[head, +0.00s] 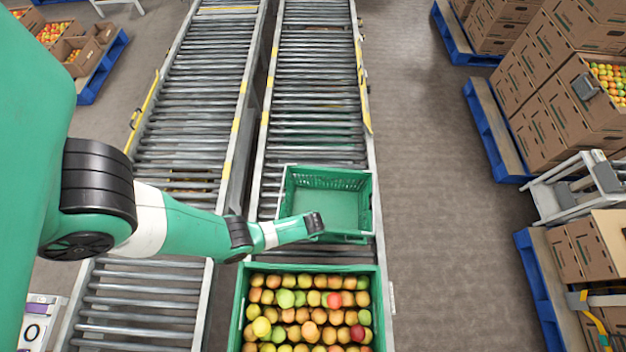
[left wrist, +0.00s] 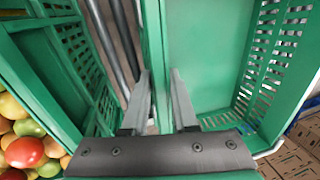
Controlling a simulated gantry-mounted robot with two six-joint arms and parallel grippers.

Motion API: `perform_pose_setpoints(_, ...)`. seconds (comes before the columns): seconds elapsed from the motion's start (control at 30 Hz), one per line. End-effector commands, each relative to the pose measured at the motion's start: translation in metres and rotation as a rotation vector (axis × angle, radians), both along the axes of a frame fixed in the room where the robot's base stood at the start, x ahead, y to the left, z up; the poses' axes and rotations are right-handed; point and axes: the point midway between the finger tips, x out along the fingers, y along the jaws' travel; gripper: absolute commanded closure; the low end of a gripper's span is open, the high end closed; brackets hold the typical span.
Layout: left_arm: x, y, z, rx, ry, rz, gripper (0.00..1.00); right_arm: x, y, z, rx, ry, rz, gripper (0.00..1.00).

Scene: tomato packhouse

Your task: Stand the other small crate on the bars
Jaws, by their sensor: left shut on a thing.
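A small green crate (head: 326,207), empty, is over the roller bars (head: 315,110) of the right-hand conveyor, beyond the fruit crate. It looks roughly upright; whether its base touches the bars I cannot tell. My left gripper (head: 316,224) is at its near wall. In the left wrist view my left gripper (left wrist: 160,95) has one finger on each side of the green crate wall (left wrist: 154,45) and is shut on it. The crate's pale floor shows right of the fingers. My right gripper is not in view.
A green crate full of tomatoes (head: 376,300) stands close on the near side; its wall (left wrist: 40,70) shows left in the wrist view, with a narrow gap between the crates. Rollers beyond are clear. A second conveyor (head: 195,110) runs alongside at left. Cartons on blue pallets (head: 492,130) stand right.

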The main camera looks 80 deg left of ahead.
Motion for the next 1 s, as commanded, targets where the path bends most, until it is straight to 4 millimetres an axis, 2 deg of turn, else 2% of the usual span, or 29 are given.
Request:
perform_pose_setpoints(0.8,0.0011,0.0004,-0.0092,0.001,-0.003,0.0,1.0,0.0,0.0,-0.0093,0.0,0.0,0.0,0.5)
perform_pose_setpoints(0.83,0.0011,0.0004,-0.0088,0.001,-0.003,0.0,0.72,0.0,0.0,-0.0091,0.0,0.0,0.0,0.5)
perform_pose_setpoints(1.0,0.0007,0.0002,-0.0082,0.001,-0.001,0.0,0.41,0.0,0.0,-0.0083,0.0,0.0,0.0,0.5)
